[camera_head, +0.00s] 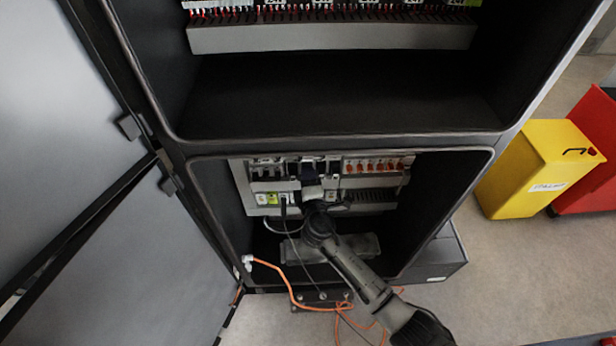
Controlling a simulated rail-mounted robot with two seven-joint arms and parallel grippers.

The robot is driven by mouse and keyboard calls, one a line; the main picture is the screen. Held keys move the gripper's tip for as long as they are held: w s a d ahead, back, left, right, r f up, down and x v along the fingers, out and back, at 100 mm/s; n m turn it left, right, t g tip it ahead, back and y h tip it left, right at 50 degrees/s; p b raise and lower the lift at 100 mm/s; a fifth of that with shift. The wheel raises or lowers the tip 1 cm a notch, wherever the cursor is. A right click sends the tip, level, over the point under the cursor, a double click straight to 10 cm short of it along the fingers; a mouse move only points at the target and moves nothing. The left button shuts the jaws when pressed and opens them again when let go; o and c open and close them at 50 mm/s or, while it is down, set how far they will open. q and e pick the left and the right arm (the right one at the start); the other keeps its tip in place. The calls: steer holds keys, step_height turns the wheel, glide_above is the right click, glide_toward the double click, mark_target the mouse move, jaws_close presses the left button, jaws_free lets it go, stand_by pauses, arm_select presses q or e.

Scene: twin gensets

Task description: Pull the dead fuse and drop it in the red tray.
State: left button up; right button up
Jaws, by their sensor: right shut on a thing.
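My right gripper (314,203) reaches into the lower compartment of the open cabinet, against the fuse and breaker panel (260,184). It is shut on a small pale block (312,191), which looks like the fuse. The jaws hide most of it, and I cannot tell if it is still seated in its holder. I cannot make out a mark that shows it is dead. My left gripper is not in view. I see no clear red tray; a large red container (590,150) stands at the far right, partly cut off.
A yellow bin (535,168) stands beside the red container. The cabinet doors (130,245) hang open at the left. An orange cable (291,290) loops out over the compartment's front edge. A row of orange-marked parts (375,165) sits right of the gripper.

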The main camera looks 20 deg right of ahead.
steer(key=shift+s, duration=0.2)
steer(key=shift+s+a, duration=0.1)
steer(key=shift+s+a, duration=0.15)
steer(key=shift+s, duration=0.35)
steer(key=shift+s+a, duration=0.1)
steer(key=shift+s, duration=0.15)
steer(key=shift+s+p, duration=0.15)
steer(key=shift+p, duration=0.15)
steer(key=v, duration=0.2)
steer(key=p+v, duration=0.1)
steer(key=v, duration=0.1)
steer(key=shift+s+a, duration=0.3)
stand_by(0.5)
